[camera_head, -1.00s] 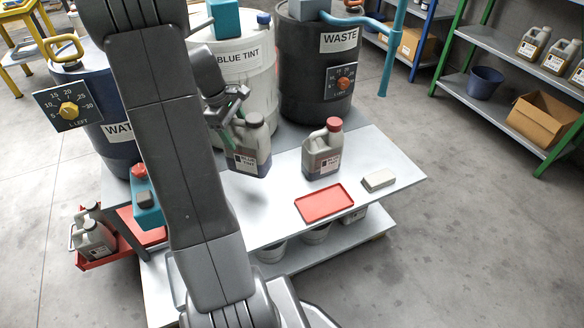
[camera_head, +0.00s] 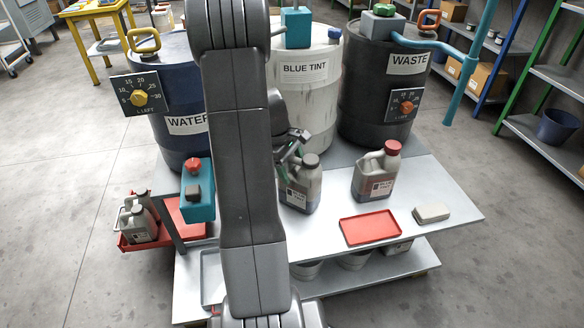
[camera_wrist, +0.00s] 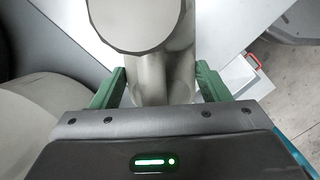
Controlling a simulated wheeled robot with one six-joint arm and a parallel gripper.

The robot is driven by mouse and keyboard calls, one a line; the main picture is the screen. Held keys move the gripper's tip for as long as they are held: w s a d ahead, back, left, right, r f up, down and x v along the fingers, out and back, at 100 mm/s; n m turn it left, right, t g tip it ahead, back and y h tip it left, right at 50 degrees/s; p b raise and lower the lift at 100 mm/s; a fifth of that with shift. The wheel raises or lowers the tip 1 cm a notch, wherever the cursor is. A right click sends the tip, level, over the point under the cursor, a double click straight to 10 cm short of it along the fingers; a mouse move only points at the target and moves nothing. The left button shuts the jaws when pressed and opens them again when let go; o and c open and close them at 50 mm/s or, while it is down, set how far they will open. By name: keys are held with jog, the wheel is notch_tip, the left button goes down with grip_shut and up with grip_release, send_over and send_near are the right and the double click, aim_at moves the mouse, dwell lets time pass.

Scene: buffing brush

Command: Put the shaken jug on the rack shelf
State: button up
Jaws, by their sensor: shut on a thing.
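My gripper (camera_head: 287,158) is shut on the handle of a grey jug (camera_head: 302,186) with a dark lower part and a grey cap. The jug is partly hidden behind my arm in the head view; I cannot tell whether its base touches the bench. In the wrist view the green fingers (camera_wrist: 158,88) stand on both sides of the jug's handle (camera_wrist: 148,80). A second jug (camera_head: 376,172) with a red cap and a label stands upright on the bench to the right. A rack shelf (camera_head: 545,140) with green posts is at the right edge.
Drums marked water (camera_head: 165,90), blue tint (camera_head: 310,95) and waste (camera_head: 385,95) stand behind. Other jugs sit in a red carrier (camera_head: 135,240) at left. Floor right of the bench is clear.

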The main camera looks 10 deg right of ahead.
jog(key=o, duration=1.9)
jog(key=shift+c, duration=0.2)
jog(key=shift+r, duration=0.1)
jog(key=p+v, duration=0.2)
jog(key=v, duration=0.5)
jog(key=shift+a+r, duration=0.1)
jog(key=shift+r, duration=0.1)
